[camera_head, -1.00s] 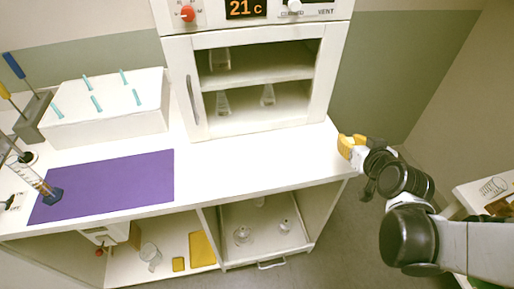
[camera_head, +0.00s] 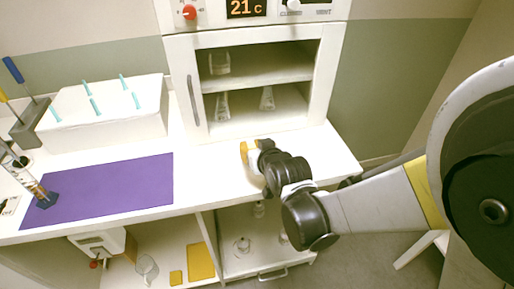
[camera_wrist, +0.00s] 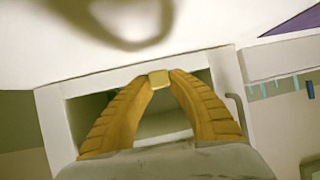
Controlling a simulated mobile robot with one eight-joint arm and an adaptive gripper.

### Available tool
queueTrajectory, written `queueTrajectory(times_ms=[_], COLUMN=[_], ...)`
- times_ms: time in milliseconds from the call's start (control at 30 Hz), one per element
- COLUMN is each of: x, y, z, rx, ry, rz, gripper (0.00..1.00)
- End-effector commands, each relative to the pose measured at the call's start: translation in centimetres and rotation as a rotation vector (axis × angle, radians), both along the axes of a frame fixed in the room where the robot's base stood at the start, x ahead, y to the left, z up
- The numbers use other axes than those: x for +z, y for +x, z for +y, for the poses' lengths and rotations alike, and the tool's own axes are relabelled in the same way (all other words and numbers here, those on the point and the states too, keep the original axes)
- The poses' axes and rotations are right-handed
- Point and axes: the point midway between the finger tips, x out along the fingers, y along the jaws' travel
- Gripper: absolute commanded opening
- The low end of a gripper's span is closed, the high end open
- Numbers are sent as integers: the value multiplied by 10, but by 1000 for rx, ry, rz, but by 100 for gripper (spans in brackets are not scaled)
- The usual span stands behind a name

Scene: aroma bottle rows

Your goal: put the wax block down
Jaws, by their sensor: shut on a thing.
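The wax block (camera_wrist: 159,78) is a small pale yellow block. It sits between the tips of my gripper's two ribbed orange fingers in the wrist view. My gripper (camera_head: 246,151) is shut on it. In the head view the gripper is over the right part of the white worktop (camera_head: 215,178), in front of the cabinet and right of the purple mat. The block cannot be made out in the head view. Whether it touches the worktop cannot be told.
The white cabinet (camera_head: 184,70) stands behind my gripper, with glassware on its shelves. The purple mat (camera_head: 110,190) lies to the left, with a blue-based stand at its left edge. A white box (camera_head: 105,128) with teal pegs is behind the mat. The worktop between mat and gripper is clear.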

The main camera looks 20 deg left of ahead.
Motion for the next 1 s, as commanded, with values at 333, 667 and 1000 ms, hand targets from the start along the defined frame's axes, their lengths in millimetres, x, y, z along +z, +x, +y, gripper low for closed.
queueTrajectory(times_ms=[333,667,1000], x=[-35,-45,-48], y=[-1,-1,-1], z=[9,8,8], rx=[-1,-1,-1], ry=[0,0,0], rz=[0,0,0], gripper=[9,9,42])
